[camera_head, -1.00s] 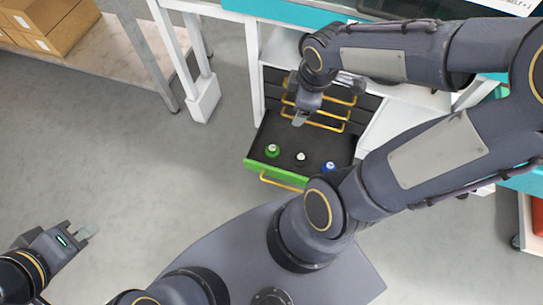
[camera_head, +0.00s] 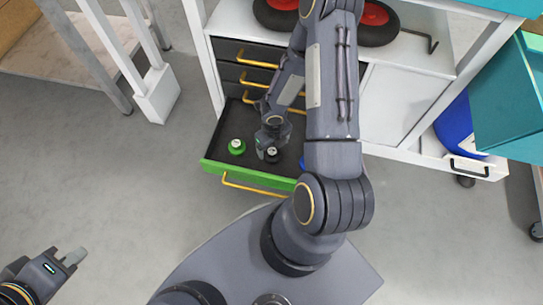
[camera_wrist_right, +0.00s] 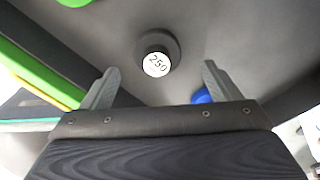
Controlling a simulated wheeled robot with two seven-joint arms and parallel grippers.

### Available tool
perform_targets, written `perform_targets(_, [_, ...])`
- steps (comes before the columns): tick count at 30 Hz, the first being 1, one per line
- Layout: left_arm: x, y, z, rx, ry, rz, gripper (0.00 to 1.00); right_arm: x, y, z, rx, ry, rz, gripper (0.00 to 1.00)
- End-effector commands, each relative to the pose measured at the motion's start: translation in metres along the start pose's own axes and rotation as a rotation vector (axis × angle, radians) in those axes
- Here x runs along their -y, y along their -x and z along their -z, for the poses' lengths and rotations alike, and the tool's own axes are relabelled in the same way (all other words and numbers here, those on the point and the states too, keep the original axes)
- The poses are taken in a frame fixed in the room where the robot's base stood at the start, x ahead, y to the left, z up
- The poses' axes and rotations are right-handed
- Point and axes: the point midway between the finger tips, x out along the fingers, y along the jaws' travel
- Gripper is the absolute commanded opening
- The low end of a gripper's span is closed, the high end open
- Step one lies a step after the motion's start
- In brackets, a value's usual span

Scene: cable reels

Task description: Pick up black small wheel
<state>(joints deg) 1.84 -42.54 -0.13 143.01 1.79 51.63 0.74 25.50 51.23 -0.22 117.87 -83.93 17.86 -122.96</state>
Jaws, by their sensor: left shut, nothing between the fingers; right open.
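The black small wheel (camera_head: 272,156) stands in the open drawer (camera_head: 212,160), between a green wheel and a blue one. In the right wrist view it is a dark disc (camera_wrist_right: 174,43) with a white top marked 250. My right gripper (camera_head: 266,150) is over the drawer, close to the black wheel. In the right wrist view its fingers (camera_wrist_right: 157,85) are open and empty, with the wheel ahead of the gap between them. My left gripper (camera_head: 75,259) is shut and empty over the floor at the lower left.
The green wheel (camera_head: 236,147) is left of the black one. The blue wheel (camera_head: 302,161) is mostly hidden behind my right arm; it shows in the wrist view (camera_wrist_right: 201,96). The drawer's green front has a yellow handle (camera_head: 250,188). Closed drawers (camera_head: 246,75) are above.

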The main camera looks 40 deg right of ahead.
Motion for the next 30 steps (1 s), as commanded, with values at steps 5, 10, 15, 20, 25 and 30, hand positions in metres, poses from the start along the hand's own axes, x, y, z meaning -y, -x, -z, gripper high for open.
perform_targets(5, [0.009,-0.020,-0.010,0.000,0.000,0.000,0.00,-0.003,-0.026,0.000,-0.001,-0.001,0.000,0.83])
perform_targets(10, [0.016,-0.035,-0.018,0.000,0.000,0.000,0.00,-0.004,-0.049,0.000,-0.001,-0.002,0.001,0.83])
perform_targets(15, [0.015,-0.034,-0.017,0.000,0.000,0.000,0.00,-0.003,-0.048,0.000,0.000,-0.003,0.002,0.83])
perform_targets(20, [0.015,-0.033,-0.017,0.000,0.000,0.000,0.00,-0.004,-0.048,0.000,0.000,-0.003,0.002,0.74])
perform_targets(25, [0.015,-0.033,-0.017,0.000,0.000,0.000,0.00,-0.004,-0.048,0.000,0.000,-0.003,0.002,0.52])
perform_targets(30, [0.015,-0.033,-0.017,0.000,0.000,0.000,0.00,-0.004,-0.048,0.000,0.000,-0.003,0.002,0.34])
